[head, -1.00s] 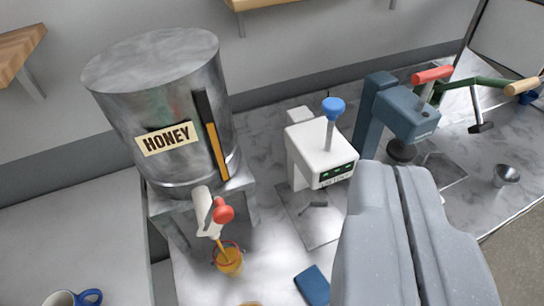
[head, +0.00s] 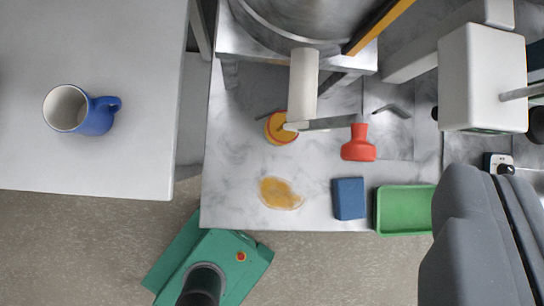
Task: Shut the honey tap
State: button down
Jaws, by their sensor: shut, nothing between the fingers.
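The honey tank (head: 300,22) is a grey metal drum on a stand at the top of the view. Its white tap (head: 303,85) points down the picture toward me. A grey lever runs right from the tap to a red handle (head: 358,145). A jar (head: 281,128) with amber honey stands under the spout and is partly hidden by it. I cannot tell from this angle whether honey is running now. My gripper (head: 483,172) is shut and empty at the lower right, well apart from the red handle.
A honey puddle (head: 280,193) lies on the marble counter, with a blue sponge (head: 348,198) and green tray (head: 404,209) to its right. A white machine (head: 482,78) stands upper right. A blue mug (head: 92,112) sits on the left table (head: 100,175), across a gap.

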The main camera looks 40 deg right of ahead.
jog(key=a+f+n+g+h+p, duration=0.1)
jog(key=a+f+n+p, duration=0.15)
jog(key=a, duration=0.25)
send_over(355, 124)
jog(key=s+a, duration=0.1)
jog(key=a, duration=0.3)
notch_tip(355, 124, down, 7)
jog(key=shift+s+d+f+m+p, duration=0.15)
jog(key=shift+s+d+f+p, duration=0.15)
jog(key=shift+d+f, duration=0.25)
jog(key=shift+s+d+f+m+p, duration=0.1)
jog(key=shift+s+d+f+p, duration=0.05)
jog(key=shift+d+f+p, duration=0.3)
jog(key=shift+s+d+f, duration=0.3)
jog(key=shift+d+f, duration=0.25)
jog(key=shift+d, duration=0.15)
